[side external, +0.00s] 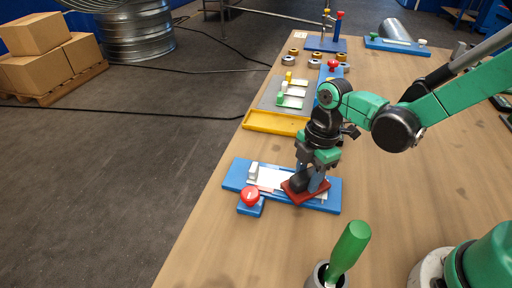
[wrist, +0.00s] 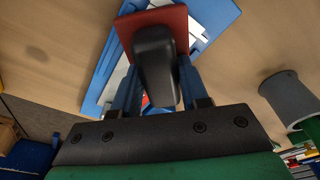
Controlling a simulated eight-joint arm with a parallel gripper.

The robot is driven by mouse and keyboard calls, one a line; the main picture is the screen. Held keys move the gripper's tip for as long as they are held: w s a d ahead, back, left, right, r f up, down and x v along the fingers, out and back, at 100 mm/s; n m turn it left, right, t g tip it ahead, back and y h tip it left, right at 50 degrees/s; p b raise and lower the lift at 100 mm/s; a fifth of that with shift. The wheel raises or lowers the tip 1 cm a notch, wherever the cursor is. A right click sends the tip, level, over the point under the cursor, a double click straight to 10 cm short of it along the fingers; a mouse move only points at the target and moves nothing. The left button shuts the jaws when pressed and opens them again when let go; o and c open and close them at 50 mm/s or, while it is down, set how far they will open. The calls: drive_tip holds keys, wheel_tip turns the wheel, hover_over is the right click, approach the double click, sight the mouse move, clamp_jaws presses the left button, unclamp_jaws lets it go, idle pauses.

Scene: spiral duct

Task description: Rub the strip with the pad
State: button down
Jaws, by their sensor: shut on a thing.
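The strip (side external: 268,178) is a pale, flat piece lying on a blue base plate (side external: 234,174) on the table. The pad (side external: 305,190) is a dark red plate with a black handle; it is over the right part of the strip. My gripper (side external: 312,180) is shut on the pad's black handle, above the base. In the wrist view the pad (wrist: 176,22) and its handle (wrist: 154,60) sit between my blue fingers, hiding much of the strip. I cannot tell whether the pad touches the strip.
A red button (side external: 250,195) on a small blue block stands at the base's front edge. A white block (side external: 253,170) stands at its left end. A green-handled tool stands in a grey cup (side external: 318,277) in front. A yellow-edged tray (side external: 270,122) lies behind.

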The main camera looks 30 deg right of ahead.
drive_tip(key=shift+s+a+r, duration=0.15)
drive_tip(key=shift+s+a, duration=0.45)
drive_tip(key=shift+a, duration=0.05)
drive_tip(key=shift+s+a, duration=0.25)
drive_tip(key=shift+s, duration=0.05)
wheel_tip(320, 180, up, 8)
idle(0.3)
wheel_tip(320, 180, up, 10)
drive_tip(key=n+g, duration=0.1)
drive_tip(key=n, duration=0.8)
hover_over(211, 264)
wheel_tip(211, 264, down, 20)
drive_tip(key=shift+w+d+r, duration=0.15)
